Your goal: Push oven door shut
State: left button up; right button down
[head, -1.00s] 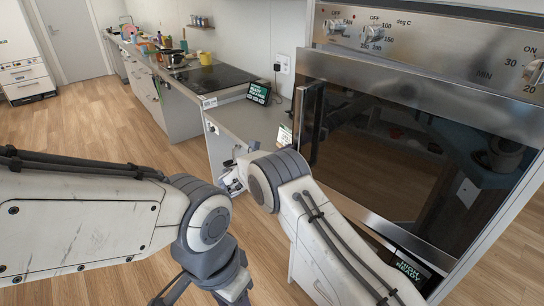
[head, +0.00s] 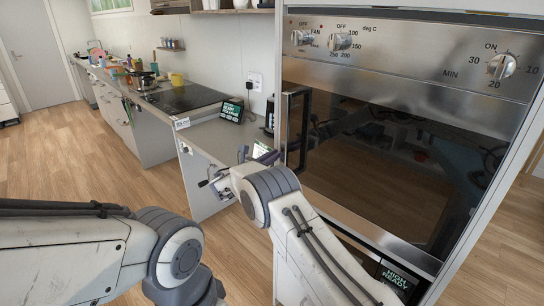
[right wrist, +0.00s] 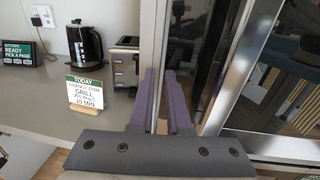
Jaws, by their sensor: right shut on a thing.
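The oven door (head: 390,170) has dark glass, a steel lower edge and a black vertical handle (head: 287,125) at its left side. It looks close to its housing; I cannot tell how wide any gap is. My right gripper (head: 268,157) is at the lower part of the handle, partly hidden behind my own arm.
A grey counter (head: 215,135) left of the oven holds a sign (head: 232,110), a black kettle (right wrist: 85,45) and a toaster (right wrist: 124,62). A card (right wrist: 86,92) stands near the gripper. A hob (head: 185,97) lies beyond. Wooden floor (head: 60,150) is clear at left.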

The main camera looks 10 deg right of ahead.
jog(key=w+a+b+v, duration=0.1)
jog(key=b+v, duration=0.2)
jog(key=v, duration=1.1)
jog(key=s+d+f+m+g+y, duration=0.1)
jog(key=s+m+g+y, duration=0.5)
jog(key=s, duration=1.7)
jog(key=s+d+f+m+g+y, duration=0.1)
jog(key=s+m+g+y, duration=0.5)
jog(key=s+m, duration=0.7)
jog(key=shift+s+d+f+y, duration=0.3)
jog(key=shift+s+y, duration=0.8)
jog(key=shift+s, duration=3.95)
jog(key=shift+r, duration=0.1)
